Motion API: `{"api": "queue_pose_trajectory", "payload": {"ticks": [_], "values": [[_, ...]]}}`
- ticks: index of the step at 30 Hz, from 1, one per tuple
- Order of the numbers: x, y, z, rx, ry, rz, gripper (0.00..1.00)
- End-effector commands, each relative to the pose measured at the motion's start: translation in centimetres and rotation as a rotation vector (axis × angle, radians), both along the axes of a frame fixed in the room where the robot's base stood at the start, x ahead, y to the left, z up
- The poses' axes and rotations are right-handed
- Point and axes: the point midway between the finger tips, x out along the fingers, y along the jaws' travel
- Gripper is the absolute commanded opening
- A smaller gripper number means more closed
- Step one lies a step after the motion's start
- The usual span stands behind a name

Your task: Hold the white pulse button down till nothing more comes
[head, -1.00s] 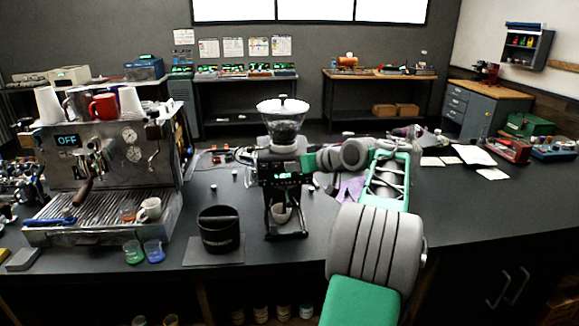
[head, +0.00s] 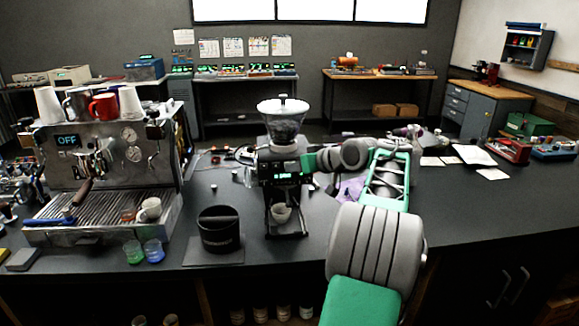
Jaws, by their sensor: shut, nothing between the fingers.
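The grinder (head: 270,175) stands upright on the dark counter, with green-lit marks on its front panel. Its clear hopper (head: 285,126) has a lid with a black knob and looks mostly grey and see-through, with no dark heap of beans in it. My gripper (head: 301,168) is shut and empty, at the right side of the grinder's front panel. I cannot make out the white pulse button; my gripper may cover it. Whether the fingertips touch the panel is too small to tell.
A black knock bin (head: 219,230) stands on a mat left of the grinder. The espresso machine (head: 105,165), its display reading OFF, is further left. Green and blue small glasses (head: 153,251) stand near the front edge. Papers (head: 474,155) lie on the right counter.

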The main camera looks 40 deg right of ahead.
Motion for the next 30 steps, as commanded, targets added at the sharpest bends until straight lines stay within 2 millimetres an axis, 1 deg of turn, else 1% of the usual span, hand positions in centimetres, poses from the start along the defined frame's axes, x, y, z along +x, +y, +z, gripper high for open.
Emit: {"api": "queue_pose_trajectory", "payload": {"ticks": [9,19,30], "values": [[-1.2,0.8,-0.1,0.0,0.0,-0.001,0.0],[-1.4,1.0,-0.1,0.0,0.0,-0.001,0.0],[-4.4,2.9,-0.2,-0.002,-0.001,-0.001,0.0]]}}
